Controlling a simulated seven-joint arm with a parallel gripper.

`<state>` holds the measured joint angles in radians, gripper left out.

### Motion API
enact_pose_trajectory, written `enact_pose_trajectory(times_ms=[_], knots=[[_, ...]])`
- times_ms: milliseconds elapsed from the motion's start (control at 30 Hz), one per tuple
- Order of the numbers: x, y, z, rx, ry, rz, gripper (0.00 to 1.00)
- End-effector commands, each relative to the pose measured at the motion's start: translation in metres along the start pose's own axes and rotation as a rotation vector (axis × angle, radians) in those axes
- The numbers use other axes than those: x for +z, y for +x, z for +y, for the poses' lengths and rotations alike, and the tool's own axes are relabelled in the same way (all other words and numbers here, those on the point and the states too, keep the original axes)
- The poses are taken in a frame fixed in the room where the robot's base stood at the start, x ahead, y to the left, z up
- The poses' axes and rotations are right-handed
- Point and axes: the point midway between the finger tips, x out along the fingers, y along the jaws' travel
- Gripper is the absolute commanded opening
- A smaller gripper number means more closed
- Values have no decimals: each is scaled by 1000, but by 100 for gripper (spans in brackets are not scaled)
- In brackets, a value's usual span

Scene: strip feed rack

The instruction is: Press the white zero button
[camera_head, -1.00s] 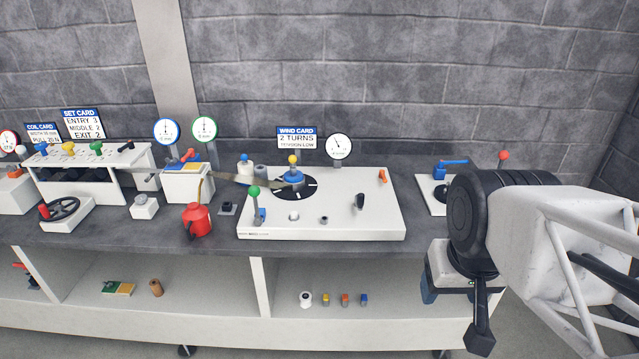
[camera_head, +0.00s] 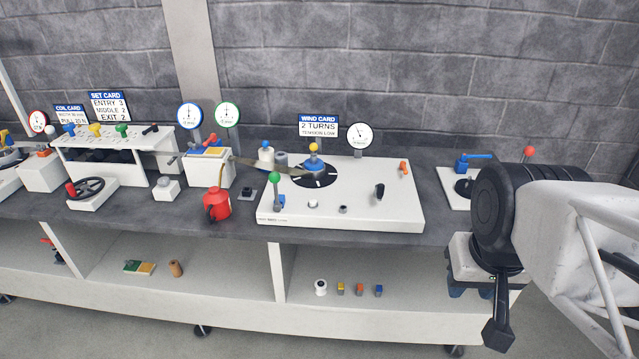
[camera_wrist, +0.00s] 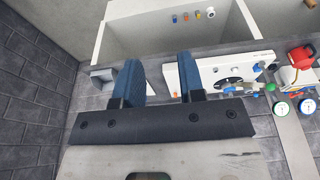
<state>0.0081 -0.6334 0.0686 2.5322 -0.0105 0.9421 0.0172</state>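A white round button (camera_head: 313,204) sits on the front part of the white winding panel (camera_head: 395,215), left of a small grey knob (camera_head: 343,209). No zero marking is readable on it. A small box (camera_head: 166,190) with a pale round top stands further left, and a white ball (camera_head: 50,130) shows on a box at the far left; I cannot tell which is the zero button. My gripper (camera_wrist: 159,78) has its two blue fingers apart with nothing between them. In the head view it is at the right, clear of the panel and partly hidden by my arm.
A red oil can (camera_head: 217,206) stands left of the panel. A green-topped lever (camera_head: 275,180), a blue hub with a yellow knob (camera_head: 313,150) and a black knob (camera_head: 380,191) rise from the panel. A blue-handled unit (camera_head: 465,165) stands to its right.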

Motion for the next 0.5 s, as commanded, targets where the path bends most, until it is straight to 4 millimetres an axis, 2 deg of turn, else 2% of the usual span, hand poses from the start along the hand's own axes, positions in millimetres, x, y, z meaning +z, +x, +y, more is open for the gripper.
enact_pose_trajectory(times_ms=[33,200,233,500], knots=[[0,0,0,0,0,0,29],[0,0,0,0,0,0,3],[0,0,0,0,0,0,0],[0,0,0,0,0,0,0]])
